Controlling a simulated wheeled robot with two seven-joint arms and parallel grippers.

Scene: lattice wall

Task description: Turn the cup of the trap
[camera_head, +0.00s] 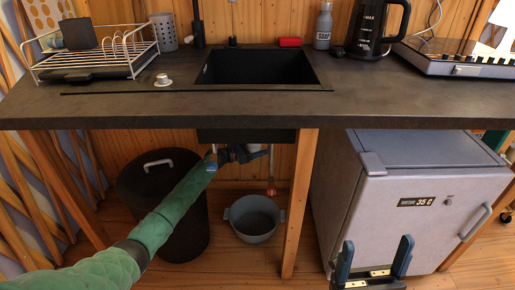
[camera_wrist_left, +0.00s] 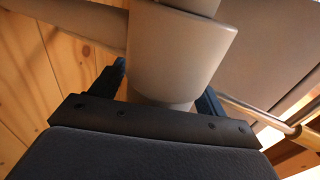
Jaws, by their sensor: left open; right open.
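The trap's cup (camera_wrist_left: 178,55) is a light grey tapered part filling the middle of the left wrist view, with grey pipe around it. My left gripper (camera_wrist_left: 163,88) is open, one dark blue finger on each side of the cup's narrow end; I cannot tell whether they touch it. In the head view my green-sleeved left arm reaches under the counter, and its gripper (camera_head: 240,154) is below the sink, largely hiding the trap. My right gripper (camera_head: 374,262) is open and empty in front of the grey fridge.
A grey bucket (camera_head: 254,219) stands on the floor below the sink, beside a black bin (camera_head: 185,235). A wooden leg (camera_head: 299,205) stands between bucket and fridge (camera_head: 415,185). The black sink (camera_head: 257,67) and counter (camera_head: 120,108) are above my left arm.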

